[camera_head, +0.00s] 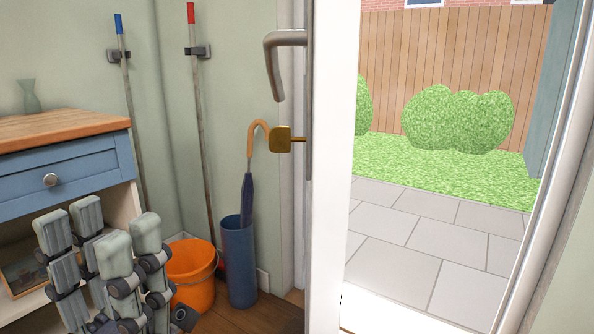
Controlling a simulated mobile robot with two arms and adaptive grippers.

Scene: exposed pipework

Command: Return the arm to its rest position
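My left gripper (100,238) is at the lower left of the head view, in front of the blue-fronted cabinet. Its several grey finger pads point up and stand apart, with nothing held between them. The rest of that arm is cut off by the bottom edge of the picture. My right gripper is not in view.
A cabinet with a blue drawer (60,178) stands close behind the gripper. An orange bucket (193,275) and a blue umbrella stand (238,262) are to its right. A white door (332,170) with a metal handle (283,62) stands open beside paving (430,240).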

